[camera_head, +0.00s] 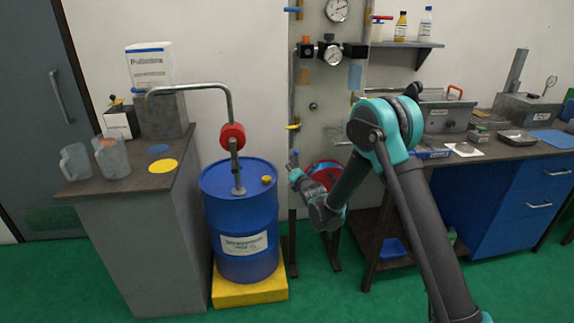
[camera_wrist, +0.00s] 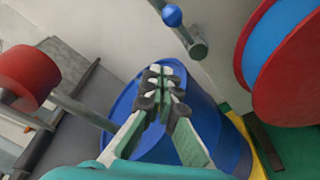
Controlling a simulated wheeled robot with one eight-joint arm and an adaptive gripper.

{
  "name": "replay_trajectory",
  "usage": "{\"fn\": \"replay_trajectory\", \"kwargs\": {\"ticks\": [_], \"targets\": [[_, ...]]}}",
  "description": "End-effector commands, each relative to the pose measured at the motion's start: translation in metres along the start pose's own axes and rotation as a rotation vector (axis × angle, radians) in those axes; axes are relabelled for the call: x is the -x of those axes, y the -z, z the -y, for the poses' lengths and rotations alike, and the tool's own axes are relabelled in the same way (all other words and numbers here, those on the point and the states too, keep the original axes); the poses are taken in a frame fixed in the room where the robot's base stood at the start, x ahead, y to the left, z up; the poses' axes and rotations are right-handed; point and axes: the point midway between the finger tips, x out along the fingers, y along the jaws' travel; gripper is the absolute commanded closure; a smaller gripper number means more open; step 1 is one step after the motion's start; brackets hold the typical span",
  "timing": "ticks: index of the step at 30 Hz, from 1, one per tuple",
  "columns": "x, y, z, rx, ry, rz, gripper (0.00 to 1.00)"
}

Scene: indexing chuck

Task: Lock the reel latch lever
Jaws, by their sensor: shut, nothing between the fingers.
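The reel (camera_head: 325,171) is red with a blue centre and is fixed low against the wall panel, partly behind my arm. In the wrist view the red reel (camera_wrist: 292,82) fills the upper right. A short lever with a blue ball knob (camera_wrist: 172,15) and a grey cylindrical end (camera_wrist: 198,50) shows left of the reel. I cannot tell whether it is locked. My gripper (camera_wrist: 163,72) is shut and empty, apart from the lever, with the knob above its tips in the picture. In the head view my gripper (camera_head: 295,166) is small, just left of the reel.
A blue drum (camera_head: 240,225) stands on a yellow base (camera_head: 250,291) left of my gripper. A red round part (camera_head: 232,136) hangs on a bent pipe above it. A grey counter (camera_head: 125,245) is at left, a workbench (camera_head: 500,150) at right.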

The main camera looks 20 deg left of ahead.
Motion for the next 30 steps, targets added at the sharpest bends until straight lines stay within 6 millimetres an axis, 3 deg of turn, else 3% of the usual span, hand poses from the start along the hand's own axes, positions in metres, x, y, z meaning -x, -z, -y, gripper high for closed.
{"fn": "replay_trajectory", "kwargs": {"ticks": [3,9,25,28,30], "targets": [[0.02,0.0,0.0,0.0,0.0,0.0,1.0],[0.037,0.0,0.001,0.0,0.0,0.0,1.0],[0.04,0.0,0.001,-0.001,0.001,0.0,1.0],[0.044,-0.01,0.004,-0.029,0.02,0.003,1.0],[0.052,-0.026,0.011,-0.083,0.053,0.011,1.0]]}}
